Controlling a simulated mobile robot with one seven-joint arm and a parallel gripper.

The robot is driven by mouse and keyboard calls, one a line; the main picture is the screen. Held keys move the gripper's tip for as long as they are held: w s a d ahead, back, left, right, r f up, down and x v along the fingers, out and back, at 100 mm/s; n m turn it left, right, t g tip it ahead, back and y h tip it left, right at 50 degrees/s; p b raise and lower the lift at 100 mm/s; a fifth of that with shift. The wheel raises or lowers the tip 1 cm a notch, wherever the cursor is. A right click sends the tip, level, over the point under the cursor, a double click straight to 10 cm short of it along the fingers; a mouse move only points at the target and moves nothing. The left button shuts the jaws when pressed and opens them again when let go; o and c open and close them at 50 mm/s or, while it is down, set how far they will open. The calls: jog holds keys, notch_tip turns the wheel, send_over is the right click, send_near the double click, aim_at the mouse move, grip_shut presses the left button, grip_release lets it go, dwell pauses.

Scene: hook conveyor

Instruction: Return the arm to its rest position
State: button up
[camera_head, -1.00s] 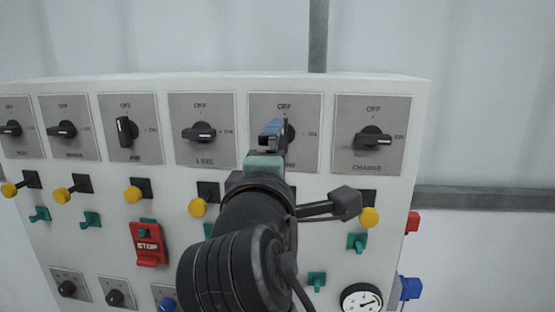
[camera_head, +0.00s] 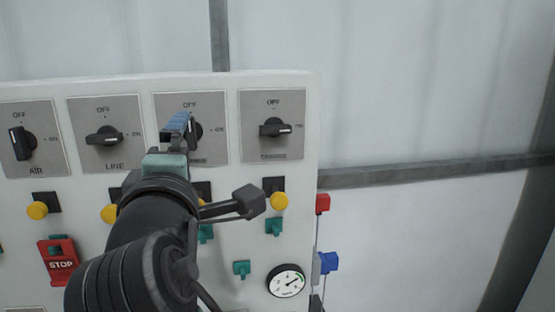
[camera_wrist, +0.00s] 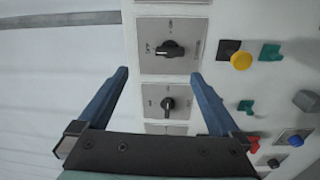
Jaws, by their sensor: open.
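My gripper (camera_head: 176,128) is held up in front of the upper row of the white panel (camera_head: 312,110). Its blue fingers overlap a black rotary knob (camera_head: 195,131) in the head view and hide part of it. In the wrist view my gripper (camera_wrist: 159,73) is open, with its two blue fingers wide apart and nothing between them. Two black knobs, an upper one (camera_wrist: 170,48) and a lower one (camera_wrist: 167,103), show in that gap. I cannot tell whether a finger touches the panel.
Other rotary knobs are labelled LINE (camera_head: 104,136), AIR (camera_head: 20,143) and one at the right (camera_head: 274,128). Red (camera_head: 322,203) and blue (camera_head: 329,262) parts stick out at the right edge. Clear wall lies right.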

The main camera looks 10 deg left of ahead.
jog(key=s+d+r+m+t+h+b, duration=0.2)
jog(key=s+d+r+m+t, duration=0.2)
jog(key=s+d+m, duration=0.3)
jog(key=s+d+r+m+t+h+b, duration=0.2)
jog(key=s+d+r+m+t, duration=0.3)
jog(key=m, duration=0.8)
jog(key=s+d+r+h, duration=0.1)
jog(key=s+d, duration=0.2)
jog(key=d, duration=0.2)
jog(key=shift+d+t, duration=0.15)
jog(key=shift+t, duration=0.15)
jog(key=shift+r, duration=0.1)
